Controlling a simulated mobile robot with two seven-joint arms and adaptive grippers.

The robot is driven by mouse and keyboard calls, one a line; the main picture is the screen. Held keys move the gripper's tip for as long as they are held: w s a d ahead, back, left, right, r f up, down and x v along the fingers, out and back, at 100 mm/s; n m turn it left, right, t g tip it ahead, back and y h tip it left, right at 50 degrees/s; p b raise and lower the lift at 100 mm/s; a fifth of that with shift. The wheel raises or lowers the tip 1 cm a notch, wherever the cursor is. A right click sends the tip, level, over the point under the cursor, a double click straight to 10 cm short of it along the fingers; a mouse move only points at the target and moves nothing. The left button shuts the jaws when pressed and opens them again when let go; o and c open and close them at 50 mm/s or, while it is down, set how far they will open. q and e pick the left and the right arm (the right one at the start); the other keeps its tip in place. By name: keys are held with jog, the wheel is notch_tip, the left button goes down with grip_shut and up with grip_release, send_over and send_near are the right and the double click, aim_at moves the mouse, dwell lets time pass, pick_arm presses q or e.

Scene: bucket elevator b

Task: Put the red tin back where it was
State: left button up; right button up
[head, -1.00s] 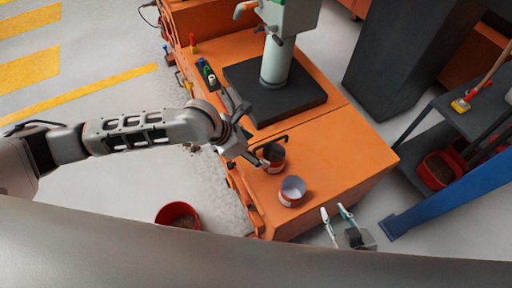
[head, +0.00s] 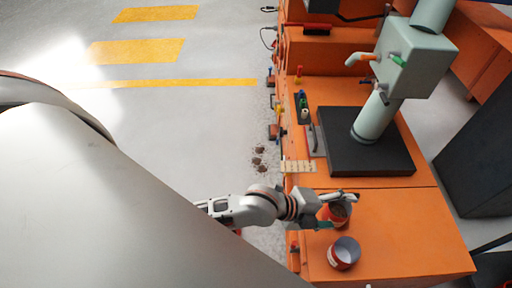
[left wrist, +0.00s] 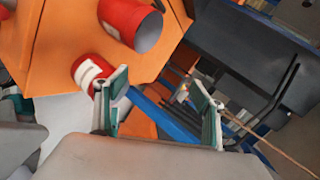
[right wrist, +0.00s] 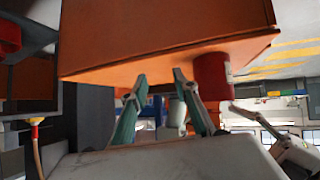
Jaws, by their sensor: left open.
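Two red tins stand on the orange bench top (head: 415,225). The one with dark contents (head: 337,213) is farther back. The pale-inside tin (head: 343,253) stands in front of it. My left gripper (head: 340,209) is open, its fingers on either side of the back tin in the head view; contact cannot be told. In the left wrist view, the open fingers (left wrist: 160,105) show no tin between them; a large red tin (left wrist: 118,18) and a smaller-looking one with white bands (left wrist: 90,72) lie beyond. My right gripper (right wrist: 160,85) is open and empty, near a red tin (right wrist: 212,78).
A black base plate (head: 385,150) with a grey-green column machine (head: 415,60) fills the bench behind the tins. Small bottles (head: 303,106) stand at the bench's left edge. The bench top right of the tins is clear. Grey floor lies to the left.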

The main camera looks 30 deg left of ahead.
pick_arm(q)
jog(key=s+a+f+n+y, duration=0.2)
jog(key=s+a+f+n, duration=0.1)
jog(key=a+n, duration=0.3)
jog(key=s+a+f+n+t+y, duration=0.1)
jog(key=s+a+f+n+y, duration=0.1)
jog(key=s+a+f+n, duration=0.2)
jog(key=s+a+f+n+t+y, duration=0.1)
jog(key=s+a+f+n+y, duration=0.1)
jog(key=a+n, duration=0.7)
jog(key=shift+s+a+f+n, duration=0.4)
jog(key=shift+s+f, duration=0.45)
jog(key=shift+s, duration=0.25)
jog(key=shift+d+r+p, duration=0.1)
jog(key=shift+r+p, duration=0.15)
jog(key=shift+p, duration=0.05)
